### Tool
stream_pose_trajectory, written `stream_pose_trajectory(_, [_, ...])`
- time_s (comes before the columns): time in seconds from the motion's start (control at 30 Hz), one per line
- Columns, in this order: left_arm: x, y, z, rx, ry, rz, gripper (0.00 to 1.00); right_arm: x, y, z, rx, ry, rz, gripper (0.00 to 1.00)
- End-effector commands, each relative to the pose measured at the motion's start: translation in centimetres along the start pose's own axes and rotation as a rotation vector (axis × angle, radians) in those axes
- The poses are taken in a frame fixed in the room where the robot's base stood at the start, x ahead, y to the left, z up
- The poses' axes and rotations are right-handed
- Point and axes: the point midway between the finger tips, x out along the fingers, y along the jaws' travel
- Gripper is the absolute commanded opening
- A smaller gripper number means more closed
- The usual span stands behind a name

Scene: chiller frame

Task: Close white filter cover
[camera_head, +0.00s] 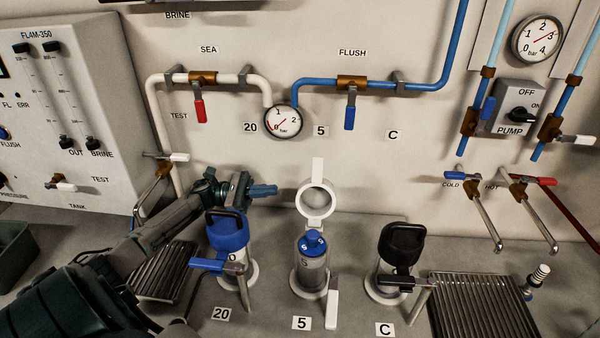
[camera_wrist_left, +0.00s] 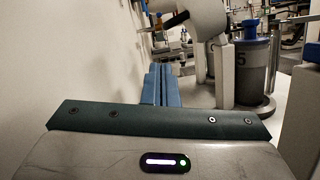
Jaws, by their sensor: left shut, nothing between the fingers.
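The white filter cover (camera_head: 317,199) is a ring with a flat tab on top. It stands upright, hinged open at the back of the middle filter housing (camera_head: 311,275), labelled 5. A blue filter top (camera_head: 312,243) shows in the housing's open mouth. My left gripper (camera_head: 270,190) is shut and empty, to the left of the cover and apart from it in the head view. In the left wrist view the blue fingers (camera_wrist_left: 161,84) lie together, with the white cover (camera_wrist_left: 201,22) and the grey housing (camera_wrist_left: 255,75) ahead to the right. My right gripper is in neither view.
The blue-lidded housing (camera_head: 227,232), labelled 20, stands close under my left wrist. The black-lidded housing (camera_head: 401,247), labelled C, stands to the right. Behind is the wall with a gauge (camera_head: 283,121) and pipes. A drain grate (camera_head: 482,303) lies at the right.

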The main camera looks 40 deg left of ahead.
Motion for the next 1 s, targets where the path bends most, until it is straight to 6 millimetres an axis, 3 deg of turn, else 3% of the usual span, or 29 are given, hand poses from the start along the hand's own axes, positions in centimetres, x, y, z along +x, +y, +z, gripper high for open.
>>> stream_pose_trajectory(0.17, [1.3, -0.3, 0.2, 0.002, -0.004, -0.005, 0.00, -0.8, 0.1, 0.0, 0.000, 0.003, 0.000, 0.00])
stream_pose_trajectory(0.6, [8.7, -0.3, 0.3, 0.002, -0.003, -0.004, 0.00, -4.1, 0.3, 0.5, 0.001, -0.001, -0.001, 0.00])
stream_pose_trajectory(1.0, [9.9, -0.3, -0.1, 0.002, 0.000, -0.004, 0.00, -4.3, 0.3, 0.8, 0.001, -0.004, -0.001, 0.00])
